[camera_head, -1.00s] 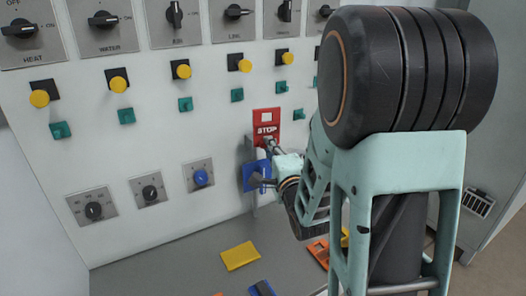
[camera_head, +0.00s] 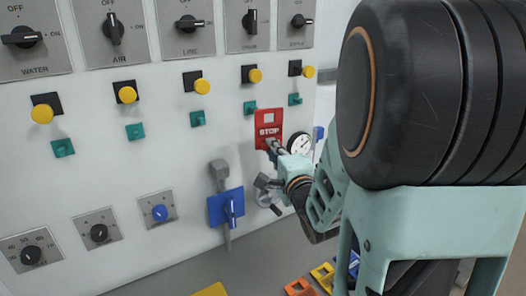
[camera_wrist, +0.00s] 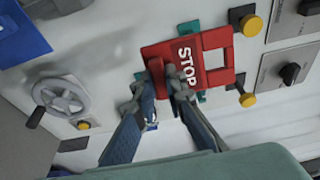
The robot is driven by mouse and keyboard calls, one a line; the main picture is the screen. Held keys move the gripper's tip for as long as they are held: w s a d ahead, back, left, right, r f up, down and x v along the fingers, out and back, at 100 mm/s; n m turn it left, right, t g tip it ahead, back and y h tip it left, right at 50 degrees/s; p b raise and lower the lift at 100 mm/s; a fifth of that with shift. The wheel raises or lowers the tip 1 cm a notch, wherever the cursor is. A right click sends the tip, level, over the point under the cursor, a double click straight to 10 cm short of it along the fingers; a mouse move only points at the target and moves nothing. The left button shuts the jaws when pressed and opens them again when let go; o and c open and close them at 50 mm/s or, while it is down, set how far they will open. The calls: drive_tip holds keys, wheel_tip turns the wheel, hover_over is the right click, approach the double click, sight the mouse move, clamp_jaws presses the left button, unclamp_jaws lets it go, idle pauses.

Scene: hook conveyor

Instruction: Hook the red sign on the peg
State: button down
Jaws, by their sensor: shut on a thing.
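The red sign (camera_head: 268,120), with white STOP lettering and a window near its top, is held by its lower edge in my gripper (camera_head: 273,147). In the wrist view the red sign (camera_wrist: 215,68) lies tilted across the closed fingertips (camera_wrist: 166,86). In the head view it hangs in front of the white panel, right of a teal peg (camera_head: 250,107) and below another teal peg (camera_head: 295,99). In the wrist view, teal pieces (camera_wrist: 240,80) show around the sign's edges, partly covered by it. I cannot tell whether the sign touches any peg.
Yellow buttons (camera_head: 255,75) and knobs fill the panel. Below are a blue lever switch (camera_head: 227,207) and a grey handwheel (camera_head: 266,190). Yellow and orange pieces (camera_head: 300,286) lie on the grey surface below.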

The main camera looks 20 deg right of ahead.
drive_tip(key=w, duration=0.3)
drive_tip(key=w+f, duration=0.1)
drive_tip(key=w, duration=0.2)
drive_tip(key=w+a, duration=0.1)
drive_tip(key=w, duration=0.2)
drive_tip(key=shift+w+f, duration=0.15)
drive_tip(key=shift+w, duration=0.05)
idle(0.9)
idle(0.3)
idle(0.5)
drive_tip(key=c, duration=1.9)
unclamp_jaws()
